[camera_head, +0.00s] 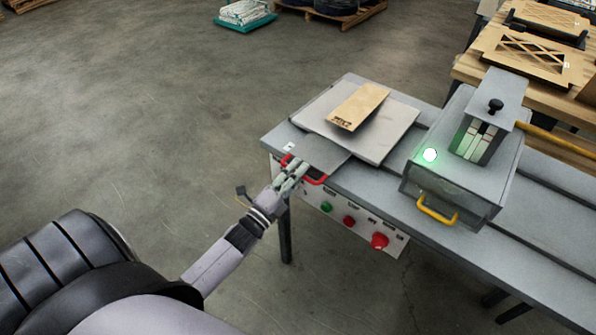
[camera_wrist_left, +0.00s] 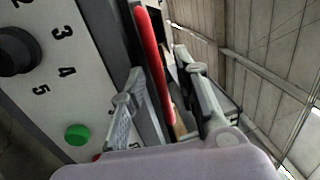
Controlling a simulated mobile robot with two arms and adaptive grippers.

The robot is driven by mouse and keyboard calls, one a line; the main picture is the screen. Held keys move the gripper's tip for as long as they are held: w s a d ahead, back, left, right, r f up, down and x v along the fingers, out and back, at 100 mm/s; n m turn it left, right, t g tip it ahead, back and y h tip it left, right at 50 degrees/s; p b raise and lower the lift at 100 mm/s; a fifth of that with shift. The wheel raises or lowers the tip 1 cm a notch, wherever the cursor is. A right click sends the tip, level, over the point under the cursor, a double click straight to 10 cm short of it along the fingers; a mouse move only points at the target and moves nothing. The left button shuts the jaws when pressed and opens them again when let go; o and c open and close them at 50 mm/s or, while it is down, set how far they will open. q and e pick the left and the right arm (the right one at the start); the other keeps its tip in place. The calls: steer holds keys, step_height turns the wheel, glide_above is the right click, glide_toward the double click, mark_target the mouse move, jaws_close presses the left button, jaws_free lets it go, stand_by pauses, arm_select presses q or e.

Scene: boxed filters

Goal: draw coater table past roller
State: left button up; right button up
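The coater bench (camera_head: 540,240) is a long grey table with a sliding table plate (camera_head: 395,135) at its left end. A flat tan board (camera_head: 358,106) lies on that plate. A red handle (camera_head: 318,181) is at the front left edge; it also shows in the left wrist view (camera_wrist_left: 154,70). My left gripper (camera_head: 295,168) is at this handle, with its fingers (camera_wrist_left: 158,62) apart on either side of the red bar. Whether either finger touches it I cannot tell. The grey roller housing (camera_head: 450,165) stands right of the plate; the roller itself is hidden. My right gripper is out of view.
The front panel has a green button (camera_head: 326,207) and red buttons (camera_head: 379,241). A yellow handle (camera_head: 437,211) sticks out of the housing. A wooden bench (camera_head: 565,80) with filter frames stands behind at right. Pallets (camera_head: 345,18) are far back. The floor left of the bench is clear.

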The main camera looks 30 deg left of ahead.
arm_select(q)
steer(key=shift+w, duration=0.1)
steer(key=shift+c, duration=0.3)
jaws_close()
stand_by(0.6)
